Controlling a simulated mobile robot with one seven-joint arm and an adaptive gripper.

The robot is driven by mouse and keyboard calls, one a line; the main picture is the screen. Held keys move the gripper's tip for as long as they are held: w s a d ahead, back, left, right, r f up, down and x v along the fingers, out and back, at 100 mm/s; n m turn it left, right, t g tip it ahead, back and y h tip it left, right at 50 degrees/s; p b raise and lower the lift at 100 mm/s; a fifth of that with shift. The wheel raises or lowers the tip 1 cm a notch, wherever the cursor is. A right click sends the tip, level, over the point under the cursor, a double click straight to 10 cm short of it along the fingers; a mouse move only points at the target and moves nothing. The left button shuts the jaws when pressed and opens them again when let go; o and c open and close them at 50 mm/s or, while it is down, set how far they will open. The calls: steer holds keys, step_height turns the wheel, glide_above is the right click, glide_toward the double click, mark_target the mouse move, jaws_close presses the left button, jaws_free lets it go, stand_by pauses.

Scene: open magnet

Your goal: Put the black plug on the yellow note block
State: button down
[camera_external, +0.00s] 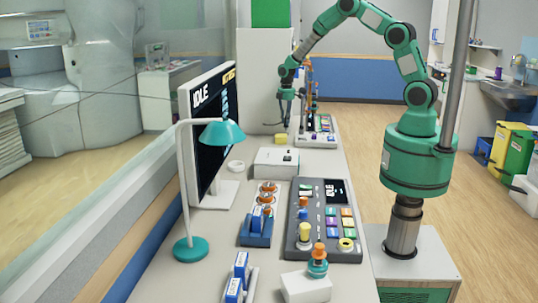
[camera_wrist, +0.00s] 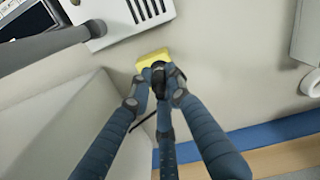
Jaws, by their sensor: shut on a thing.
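The yellow note block (camera_external: 281,139) lies on the counter near its far left edge, and in the wrist view (camera_wrist: 152,56) it shows just past my fingertips. My gripper (camera_external: 285,119) is above the block; in the wrist view its fingers (camera_wrist: 160,80) close together on the black plug (camera_wrist: 158,68). The plug is mostly hidden by the fingers, and a thin dark cord seems to trail below them. The plug overlaps the near edge of the yellow block in the wrist view; I cannot tell whether they touch.
A far console (camera_external: 320,128) with upright posts stands right of my gripper. The monitor (camera_external: 208,130), teal lamp (camera_external: 221,132) and grey control panel (camera_external: 324,220) are closer to the camera.

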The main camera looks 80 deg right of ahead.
steer(key=shift+w+d+f, duration=0.1)
steer(key=shift+w+d, duration=0.35)
steer(key=shift+w, duration=0.35)
steer(key=shift+w+d+f, duration=0.1)
steer(key=shift+w+d, duration=0.35)
steer(key=shift+w, duration=0.35)
steer(key=shift+f+b, duration=0.5)
steer(key=shift+f, duration=1.2)
steer(key=shift+f, duration=0.1)
steer(key=c, duration=1.6)
jaws_free()
steer(key=shift+c, duration=0.2)
step_height(320, 180, up, 12)
steer(key=p, duration=0.1)
steer(key=shift+p, duration=0.4)
